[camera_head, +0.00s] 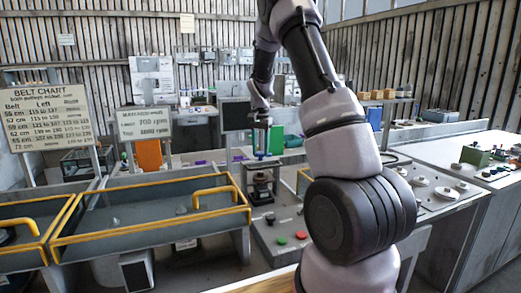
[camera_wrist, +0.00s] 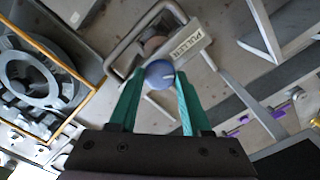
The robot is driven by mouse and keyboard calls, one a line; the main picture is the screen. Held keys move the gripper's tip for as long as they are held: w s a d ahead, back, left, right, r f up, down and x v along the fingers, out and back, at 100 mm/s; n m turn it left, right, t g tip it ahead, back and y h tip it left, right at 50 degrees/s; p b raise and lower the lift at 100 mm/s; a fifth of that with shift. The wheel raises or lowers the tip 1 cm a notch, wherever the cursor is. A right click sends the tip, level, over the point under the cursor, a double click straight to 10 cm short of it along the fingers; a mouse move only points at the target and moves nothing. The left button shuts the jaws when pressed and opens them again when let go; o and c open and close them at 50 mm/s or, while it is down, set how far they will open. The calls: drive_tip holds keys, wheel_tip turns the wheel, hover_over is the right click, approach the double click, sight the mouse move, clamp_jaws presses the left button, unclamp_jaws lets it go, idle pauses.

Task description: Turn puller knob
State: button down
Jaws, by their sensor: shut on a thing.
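The puller knob (camera_wrist: 159,73) is a round blue knob with a pale mark on its top. It sits on the puller (camera_wrist: 187,40), a grey metal frame with a "PULLER" label. My gripper (camera_wrist: 160,80) comes from above, with its green fingers on either side of the knob, shut on it. In the head view my gripper (camera_head: 262,138) points down over the puller (camera_head: 260,184), which stands on a grey bench. The knob is small in that view, just under the fingertips.
Green (camera_head: 282,240) and red (camera_head: 302,234) buttons are on the bench in front of the puller. A tray with yellow rails (camera_head: 150,212) lies to the left. A bench with round parts (camera_head: 446,192) is at right. A belt chart board (camera_head: 46,117) stands at the back left.

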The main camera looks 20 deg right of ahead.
sight(260, 152)
drive_tip(key=shift+m, duration=0.8)
drive_tip(key=shift+c, duration=1.8)
unclamp_jaws()
wheel_tip(260, 152, up, 11)
drive_tip(key=shift+f, duration=0.1)
